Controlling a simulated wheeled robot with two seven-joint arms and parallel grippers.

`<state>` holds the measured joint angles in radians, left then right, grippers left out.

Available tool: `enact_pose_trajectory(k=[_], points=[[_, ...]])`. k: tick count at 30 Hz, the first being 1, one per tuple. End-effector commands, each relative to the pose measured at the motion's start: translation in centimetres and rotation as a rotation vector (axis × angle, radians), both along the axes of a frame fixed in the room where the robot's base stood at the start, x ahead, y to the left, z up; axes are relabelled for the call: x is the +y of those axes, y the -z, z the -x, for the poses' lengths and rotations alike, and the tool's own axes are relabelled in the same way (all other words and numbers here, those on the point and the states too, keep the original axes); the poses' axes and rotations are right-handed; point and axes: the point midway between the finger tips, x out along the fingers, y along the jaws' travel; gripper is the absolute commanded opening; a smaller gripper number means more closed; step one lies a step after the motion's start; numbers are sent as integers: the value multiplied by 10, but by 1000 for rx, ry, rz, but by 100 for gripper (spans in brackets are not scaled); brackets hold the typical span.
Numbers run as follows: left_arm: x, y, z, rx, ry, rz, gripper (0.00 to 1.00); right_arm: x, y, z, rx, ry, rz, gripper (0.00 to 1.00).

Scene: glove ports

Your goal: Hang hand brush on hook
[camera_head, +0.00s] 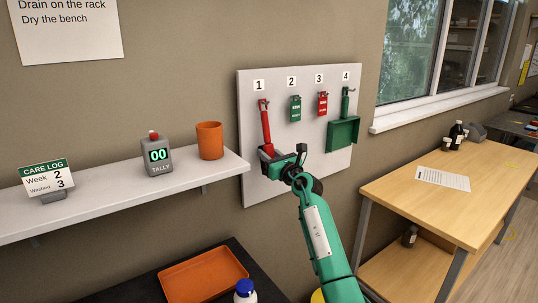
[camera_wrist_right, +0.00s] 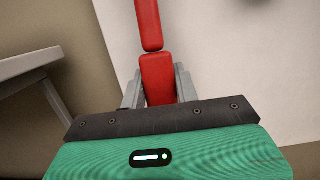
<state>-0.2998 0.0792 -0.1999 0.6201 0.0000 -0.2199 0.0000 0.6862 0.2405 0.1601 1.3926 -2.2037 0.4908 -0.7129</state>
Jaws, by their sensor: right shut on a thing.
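The red hand brush (camera_head: 265,122) is upright against the pale board (camera_head: 300,155), below label 1. Its top end is at the hook (camera_head: 260,91) there; I cannot tell whether it is on the hook or only beside it. My right gripper (camera_head: 268,153) is shut on the lower part of the brush. In the right wrist view, the red brush (camera_wrist_right: 149,25) runs up from between the grey fingers of the right gripper (camera_wrist_right: 158,88). The brush's lower end is hidden by the gripper. My left gripper is not in view.
Green tag (camera_head: 296,108) and red tag (camera_head: 322,104) hang under labels 2 and 3. A green dustpan (camera_head: 343,134) hangs under label 4. A white shelf (camera_head: 110,202) at left holds an orange cup (camera_head: 209,140) and tally counter (camera_head: 157,156). A wooden table (camera_head: 480,190) stands right.

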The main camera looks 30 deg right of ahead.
Motion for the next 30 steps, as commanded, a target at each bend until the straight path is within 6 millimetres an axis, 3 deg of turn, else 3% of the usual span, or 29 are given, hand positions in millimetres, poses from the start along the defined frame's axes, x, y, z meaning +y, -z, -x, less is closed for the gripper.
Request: enact_pose_trajectory(k=[4,5,8,20,30], points=[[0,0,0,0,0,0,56,0,0,0,-1,0,0,2],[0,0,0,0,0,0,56,0,0,0,-1,0,0,36],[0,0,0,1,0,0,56,0,0,0,-1,0,0,56],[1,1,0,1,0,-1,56,-1,2,5,0,0,1,56],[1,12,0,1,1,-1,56,-8,13,58,-1,2,4,56]])
